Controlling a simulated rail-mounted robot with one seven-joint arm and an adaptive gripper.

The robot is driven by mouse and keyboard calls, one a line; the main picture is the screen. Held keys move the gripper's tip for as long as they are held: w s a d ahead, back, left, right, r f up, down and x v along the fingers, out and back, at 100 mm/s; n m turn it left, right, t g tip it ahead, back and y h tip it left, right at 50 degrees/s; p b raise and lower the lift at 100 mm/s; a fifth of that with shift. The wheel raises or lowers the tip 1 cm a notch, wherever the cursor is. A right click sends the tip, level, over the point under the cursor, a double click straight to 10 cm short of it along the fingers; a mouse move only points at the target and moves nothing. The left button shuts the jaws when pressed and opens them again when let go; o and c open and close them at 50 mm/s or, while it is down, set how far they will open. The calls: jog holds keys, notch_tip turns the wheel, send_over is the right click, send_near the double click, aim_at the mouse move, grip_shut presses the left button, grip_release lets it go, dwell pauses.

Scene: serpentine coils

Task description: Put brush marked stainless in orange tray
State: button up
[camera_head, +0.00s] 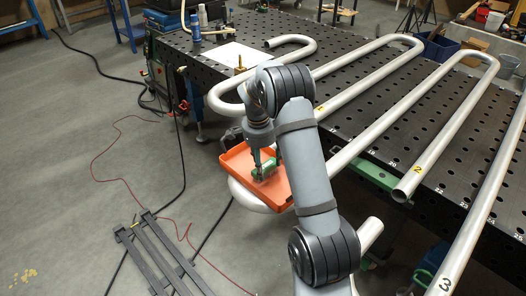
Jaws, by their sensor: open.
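A small green object (265,170) with a pale part lies in the tray at the fingertips. It looks like a brush, but it is too small to read any marking on it. Whether the fingers touch it cannot be told. My arm hides part of the tray's right side and the table behind it.
Bent steel tubes (408,118) run across the perforated table (345,125). A white sheet (231,56), a blue bottle (196,30) and a brass-coloured piece (240,66) are at the far left. Cables and a dark metal frame (157,255) lie on the open floor at left.

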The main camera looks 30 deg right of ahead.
aim_at(266, 168)
notch_tip(266, 168, up, 9)
jog(key=a, duration=0.1)
jog(key=shift+s+f, duration=0.15)
jog(key=shift+s, duration=0.1)
jog(key=shift+f, duration=0.15)
jog(key=f, duration=0.4)
jog(key=d+f, duration=0.1)
jog(key=f, duration=0.2)
jog(key=f+p, duration=0.1)
jog(key=f, duration=0.3)
jog(key=shift+w+d+f, duration=0.2)
jog(key=shift+w+f, duration=0.05)
jog(key=shift+f, duration=0.05)
jog(key=shift+w, duration=0.1)
jog(key=shift+w+r+b, duration=0.1)
jog(key=shift+r+b, duration=0.2)
jog(key=shift+b, duration=0.05)
jog(key=shift+r, duration=0.8)
